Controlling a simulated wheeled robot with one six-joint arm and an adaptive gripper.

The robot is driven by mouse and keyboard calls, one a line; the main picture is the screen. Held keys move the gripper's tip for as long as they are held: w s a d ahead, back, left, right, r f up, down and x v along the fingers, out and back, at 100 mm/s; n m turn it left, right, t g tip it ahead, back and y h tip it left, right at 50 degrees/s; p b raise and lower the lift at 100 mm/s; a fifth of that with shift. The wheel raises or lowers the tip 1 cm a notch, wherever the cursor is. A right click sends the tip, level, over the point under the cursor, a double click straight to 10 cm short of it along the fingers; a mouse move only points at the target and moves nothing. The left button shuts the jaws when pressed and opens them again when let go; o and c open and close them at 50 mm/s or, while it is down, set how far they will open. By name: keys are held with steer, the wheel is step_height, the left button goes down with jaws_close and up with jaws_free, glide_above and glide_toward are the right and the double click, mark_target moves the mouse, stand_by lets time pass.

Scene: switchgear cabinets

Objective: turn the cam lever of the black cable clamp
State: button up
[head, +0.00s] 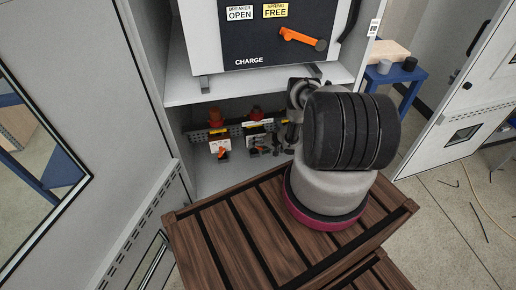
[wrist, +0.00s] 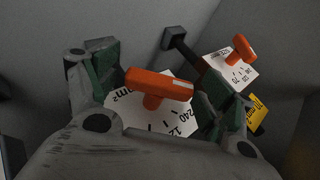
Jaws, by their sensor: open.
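In the wrist view my gripper (wrist: 160,88) is open, with one green-grey finger pad on each side of an orange cam lever (wrist: 158,84). The lever sits over a white dial plate (wrist: 135,107) with black numbers. I cannot tell whether the pads touch the lever. A second orange lever (wrist: 239,50) on a white plate (wrist: 226,69) is farther off at the upper right. The head view shows two orange levers (head: 223,154) (head: 257,149) low in the cabinet. My arm hides part of that area, and I cannot tell which clamp is black.
Above the clamps is a breaker panel (head: 290,35) with an orange handle (head: 302,39). The grey compartment walls are close around the clamps. A slatted wooden platform (head: 235,235) stands in front. A blue table (head: 395,75) and an open cabinet door (head: 475,90) are at the right.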

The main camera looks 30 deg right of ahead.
steer(key=c, duration=1)
steer(key=shift+w+a+r+h, duration=0.1)
steer(key=shift+h, duration=0.2)
steer(key=shift+c, duration=0.2)
steer(key=shift+g+h, duration=0.3)
steer(key=o, duration=1)
steer(key=shift+o, duration=0.2)
steer(key=v, duration=1.2)
